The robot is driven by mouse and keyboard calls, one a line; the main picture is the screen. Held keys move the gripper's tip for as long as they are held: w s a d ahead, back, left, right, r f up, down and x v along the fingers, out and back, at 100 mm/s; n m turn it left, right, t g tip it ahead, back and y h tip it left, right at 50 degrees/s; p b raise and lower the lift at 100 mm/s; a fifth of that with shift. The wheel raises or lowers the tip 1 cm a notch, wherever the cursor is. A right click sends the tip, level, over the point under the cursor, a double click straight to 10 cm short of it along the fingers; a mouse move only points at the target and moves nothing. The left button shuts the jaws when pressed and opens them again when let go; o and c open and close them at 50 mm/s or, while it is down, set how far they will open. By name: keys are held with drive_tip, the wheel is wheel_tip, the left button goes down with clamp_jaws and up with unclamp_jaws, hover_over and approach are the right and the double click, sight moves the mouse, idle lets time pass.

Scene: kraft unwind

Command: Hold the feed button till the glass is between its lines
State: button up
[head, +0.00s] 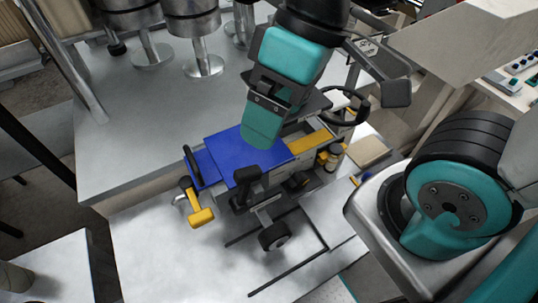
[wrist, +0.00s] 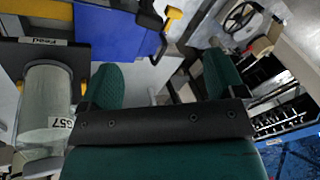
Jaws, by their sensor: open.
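My gripper (head: 263,132) points down over the blue plate of the machine in the head view; the near teal finger hides the other. In the wrist view my gripper (wrist: 162,72) shows two teal fingers standing wide apart with nothing between them. A plate with an upside-down "Feed" label (wrist: 43,41) is at the left, beyond the left finger. Below it a pale grey-green cylinder (wrist: 45,95), perhaps the glass, stands beside that finger, near a tag reading "G57" (wrist: 62,123). No button or level lines can be made out.
The blue plate (head: 225,148) has a yellow handle (head: 201,217) at its front. A black handwheel (head: 345,106) stands behind, and a small dark wheel (head: 273,236) in front. Steel cylinders (head: 192,22) stand at the back left. The grey bench top (head: 135,130) is mostly clear.

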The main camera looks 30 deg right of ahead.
drive_tip(key=shift+f, duration=0.1)
drive_tip(key=c, duration=0.3)
wheel_tip(320, 180, down, 4)
drive_tip(key=b, duration=0.4)
drive_tip(key=shift+f, duration=0.1)
drive_tip(key=c, duration=1.1)
drive_tip(key=shift+f+b, duration=0.2)
drive_tip(key=shift+b, duration=0.15)
clamp_jaws()
drive_tip(key=shift+r, duration=0.3)
